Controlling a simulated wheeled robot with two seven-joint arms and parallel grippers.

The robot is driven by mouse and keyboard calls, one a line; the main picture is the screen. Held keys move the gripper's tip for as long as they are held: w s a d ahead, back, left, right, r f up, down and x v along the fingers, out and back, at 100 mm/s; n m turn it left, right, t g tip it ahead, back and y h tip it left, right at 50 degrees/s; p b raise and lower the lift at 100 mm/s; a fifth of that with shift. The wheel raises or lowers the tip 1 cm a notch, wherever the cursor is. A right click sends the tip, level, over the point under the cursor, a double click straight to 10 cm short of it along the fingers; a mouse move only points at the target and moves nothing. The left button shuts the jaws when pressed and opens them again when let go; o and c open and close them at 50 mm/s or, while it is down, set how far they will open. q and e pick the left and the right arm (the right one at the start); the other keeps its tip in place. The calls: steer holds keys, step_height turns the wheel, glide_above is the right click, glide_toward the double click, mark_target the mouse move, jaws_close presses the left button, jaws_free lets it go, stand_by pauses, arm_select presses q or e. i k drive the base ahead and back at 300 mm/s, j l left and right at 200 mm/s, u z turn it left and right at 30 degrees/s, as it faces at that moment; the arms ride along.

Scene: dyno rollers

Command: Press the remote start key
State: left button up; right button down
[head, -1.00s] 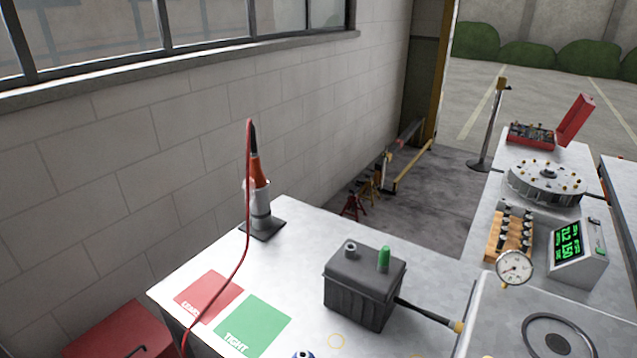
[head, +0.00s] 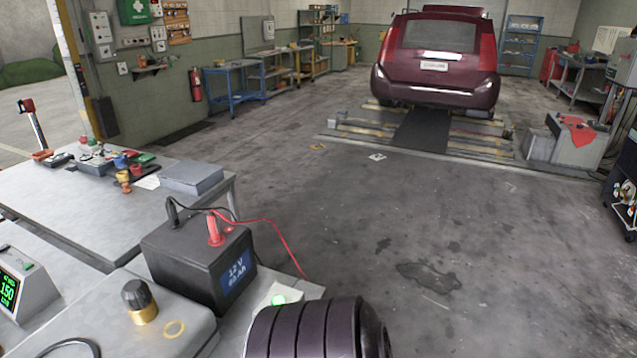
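I cannot pick out a remote start key for certain in the head view. A small pale plate with a lit green button (head: 280,299) lies at the right end of the near bench, just right of the battery, partly hidden by a dark ribbed cylinder. A maroon car (head: 437,62) stands at the back with its rear toward me, on the roller bed (head: 425,130).
A black 12 V battery (head: 205,270) with red and black leads stands on the near bench. A black-and-brass knob (head: 138,300) and a green-lit display (head: 10,288) stand left. The middle floor is open.

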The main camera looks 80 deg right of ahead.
mark_target(277, 300)
steer(key=z, duration=2.35)
